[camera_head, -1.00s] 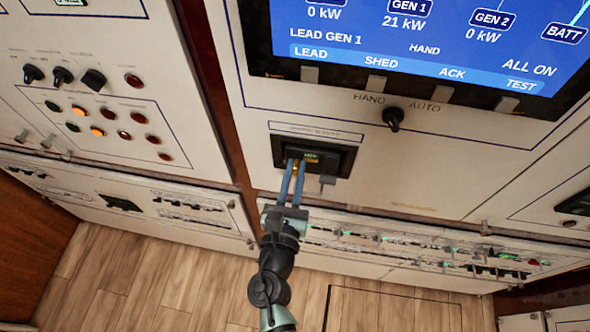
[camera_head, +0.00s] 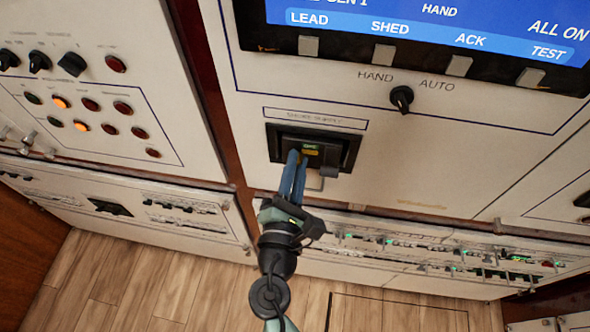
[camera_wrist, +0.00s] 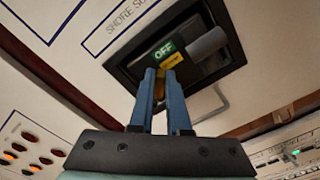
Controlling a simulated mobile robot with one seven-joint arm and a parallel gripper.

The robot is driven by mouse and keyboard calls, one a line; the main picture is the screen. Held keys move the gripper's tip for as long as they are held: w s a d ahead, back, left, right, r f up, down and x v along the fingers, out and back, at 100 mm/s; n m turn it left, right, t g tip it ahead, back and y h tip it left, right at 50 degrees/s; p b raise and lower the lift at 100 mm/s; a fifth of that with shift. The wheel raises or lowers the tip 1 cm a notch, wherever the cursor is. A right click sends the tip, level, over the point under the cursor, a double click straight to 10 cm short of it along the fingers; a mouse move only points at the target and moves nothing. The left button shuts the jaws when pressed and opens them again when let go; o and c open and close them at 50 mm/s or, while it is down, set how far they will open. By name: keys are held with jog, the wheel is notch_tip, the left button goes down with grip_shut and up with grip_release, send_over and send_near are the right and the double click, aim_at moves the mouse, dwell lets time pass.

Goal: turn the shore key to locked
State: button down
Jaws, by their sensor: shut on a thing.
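The shore supply unit (camera_head: 352,150) is a dark recessed frame in the pale panel, under a "SHORE SUPPLY" label. A green OFF window (camera_wrist: 165,48) shows in it, with a small yellow tag (camera_wrist: 172,61) just below. A grey handle (camera_wrist: 207,43) sits right of the window in the wrist view. My gripper (camera_head: 296,156) reaches up to the unit's lower left part. Its blue fingers (camera_wrist: 160,75) are shut on the shore key (camera_wrist: 159,90), of which only a yellow-brown sliver shows between them. The fingers hide most of the key, so its exact angle cannot be told.
A HAND/AUTO selector knob (camera_head: 401,98) and screen buttons lie above right. A panel of lamps and knobs (camera_head: 100,105) is at left. Rows of breakers (camera_head: 430,257) run below the unit. Wooden floor lies beneath.

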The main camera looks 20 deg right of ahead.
jog(key=m+b, duration=0.1)
jog(key=m, duration=0.1)
jog(key=m+b, duration=0.1)
jog(key=b, duration=0.1)
jog(key=m+b, duration=0.1)
jog(key=m, duration=0.1)
jog(key=shift+d+f+m, duration=0.1)
jog(key=shift+f+m, duration=0.2)
jog(key=shift+f, duration=0.05)
jog(key=shift+m+b, duration=1.65)
jog(key=shift+m, duration=0.25)
jog(key=c, duration=0.9)
grip_release()
jog(key=shift+s, duration=0.1)
jog(key=b+v, duration=0.5)
jog(key=v, duration=0.8)
